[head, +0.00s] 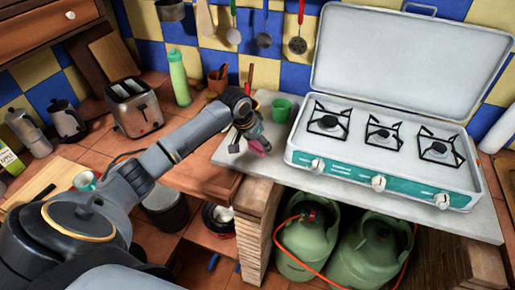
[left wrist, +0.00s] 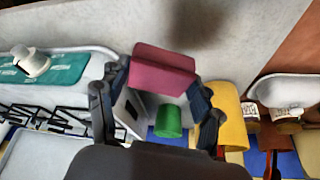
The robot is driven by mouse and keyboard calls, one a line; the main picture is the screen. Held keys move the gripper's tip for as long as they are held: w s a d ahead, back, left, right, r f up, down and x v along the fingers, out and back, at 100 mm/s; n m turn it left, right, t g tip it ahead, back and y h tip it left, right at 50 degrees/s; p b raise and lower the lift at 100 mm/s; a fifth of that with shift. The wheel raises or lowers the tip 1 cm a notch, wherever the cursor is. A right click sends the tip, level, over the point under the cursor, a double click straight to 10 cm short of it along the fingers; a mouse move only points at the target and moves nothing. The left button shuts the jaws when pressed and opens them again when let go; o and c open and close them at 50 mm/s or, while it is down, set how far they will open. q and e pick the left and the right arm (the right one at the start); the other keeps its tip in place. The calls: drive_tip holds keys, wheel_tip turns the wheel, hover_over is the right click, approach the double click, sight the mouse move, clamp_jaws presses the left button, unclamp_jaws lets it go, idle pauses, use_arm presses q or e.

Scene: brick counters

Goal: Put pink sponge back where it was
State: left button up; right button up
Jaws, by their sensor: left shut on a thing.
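The pink sponge (head: 260,146) is between the fingers of my left gripper (head: 250,137), at the left end of the pale stone slab (head: 231,158). In the left wrist view the sponge (left wrist: 163,68) spans the gap between the two fingertips of the left gripper (left wrist: 160,82), which is shut on it. I cannot tell whether the sponge touches the slab. My right gripper is not in view.
A green cup (head: 281,110) stands just behind and right of the gripper, left of the white gas stove (head: 385,137). A brown pot with utensils (head: 217,80), a green bottle (head: 179,78) and a toaster (head: 134,107) stand farther left. Bare slab lies before the stove.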

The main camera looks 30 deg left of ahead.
sight(257, 150)
use_arm(q)
drive_tip(key=shift+w+a+f, duration=0.15)
drive_tip(key=shift+f, duration=0.15)
wheel_tip(257, 150, down, 3)
drive_tip(key=shift+a+f, duration=0.1)
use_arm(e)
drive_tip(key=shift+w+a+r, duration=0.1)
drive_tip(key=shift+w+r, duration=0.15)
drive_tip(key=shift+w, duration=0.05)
use_arm(q)
drive_tip(key=shift+f, duration=0.1)
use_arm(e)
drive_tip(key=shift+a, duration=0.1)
use_arm(q)
drive_tip(key=o, duration=1)
drive_tip(key=shift+f, duration=0.1)
drive_tip(key=v, duration=1.2)
drive_tip(key=shift+w+r+b, duration=0.1)
drive_tip(key=shift+r+b, duration=0.15)
drive_tip(key=shift+b, duration=0.15)
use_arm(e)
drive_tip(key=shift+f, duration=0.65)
